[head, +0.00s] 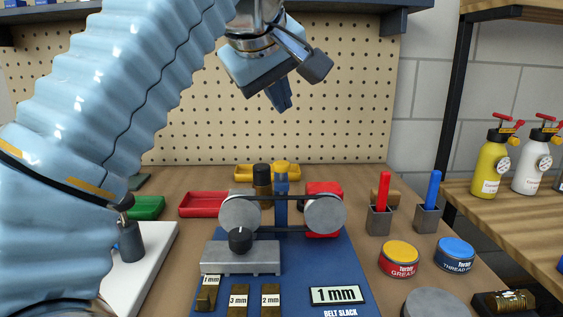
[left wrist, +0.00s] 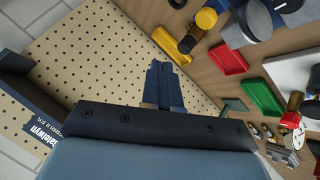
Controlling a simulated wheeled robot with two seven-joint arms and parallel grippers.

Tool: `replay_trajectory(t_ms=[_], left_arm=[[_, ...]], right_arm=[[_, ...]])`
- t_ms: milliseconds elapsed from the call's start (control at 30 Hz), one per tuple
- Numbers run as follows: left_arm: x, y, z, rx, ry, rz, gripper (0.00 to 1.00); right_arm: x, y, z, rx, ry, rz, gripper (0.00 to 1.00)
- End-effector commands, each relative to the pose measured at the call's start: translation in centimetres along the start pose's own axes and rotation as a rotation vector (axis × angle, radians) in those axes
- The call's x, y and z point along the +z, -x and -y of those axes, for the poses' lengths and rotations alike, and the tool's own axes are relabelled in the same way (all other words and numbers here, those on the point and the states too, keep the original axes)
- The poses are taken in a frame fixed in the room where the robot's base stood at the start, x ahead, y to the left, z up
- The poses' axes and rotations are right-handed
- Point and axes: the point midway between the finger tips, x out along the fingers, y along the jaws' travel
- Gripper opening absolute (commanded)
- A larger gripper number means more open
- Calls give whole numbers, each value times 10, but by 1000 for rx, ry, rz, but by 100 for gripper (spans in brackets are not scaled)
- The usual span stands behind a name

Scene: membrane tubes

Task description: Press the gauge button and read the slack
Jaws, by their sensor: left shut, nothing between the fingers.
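The belt rig stands on a blue mat (head: 340,262). A black belt (head: 280,197) runs around two grey pulleys (head: 325,214). A blue post with a yellow cap (head: 281,166), apparently the gauge button, stands upright between the pulleys; the cap also shows in the left wrist view (left wrist: 206,18). A plate on the mat reads "1 mm" (head: 336,295), above the words "BELT SLACK". Tags marked 1 mm (head: 210,281), 3 mm (head: 238,300) and 2 mm (head: 270,300) lie in front. My left gripper (head: 284,106) is shut and empty, above the yellow cap and apart from it.
A grey block with a black knob (head: 240,240) sits front left of the belt. Red (head: 202,204) and green (head: 147,208) trays lie behind on the left. Tins (head: 398,259) and holders with red and blue handles (head: 428,205) stand right. A pegboard (head: 340,90) closes the back.

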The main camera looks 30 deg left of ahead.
Motion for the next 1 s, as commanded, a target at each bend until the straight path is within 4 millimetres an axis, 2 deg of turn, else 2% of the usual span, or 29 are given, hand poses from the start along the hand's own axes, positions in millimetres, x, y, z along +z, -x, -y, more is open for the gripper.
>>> replay_trajectory(t_ms=[267, 433, 1000], left_arm=[[19, -22, 17, 0, -2, 1, 0], [28, -38, 29, 2, 2, 0, 0], [32, -43, 32, 2, 2, 0, 0]], right_arm=[[0, 0, 0, 0, 0, 0, 50], [0, -17, -7, 1, -2, -1, 50], [0, -21, -9, 2, -3, -2, 50]])
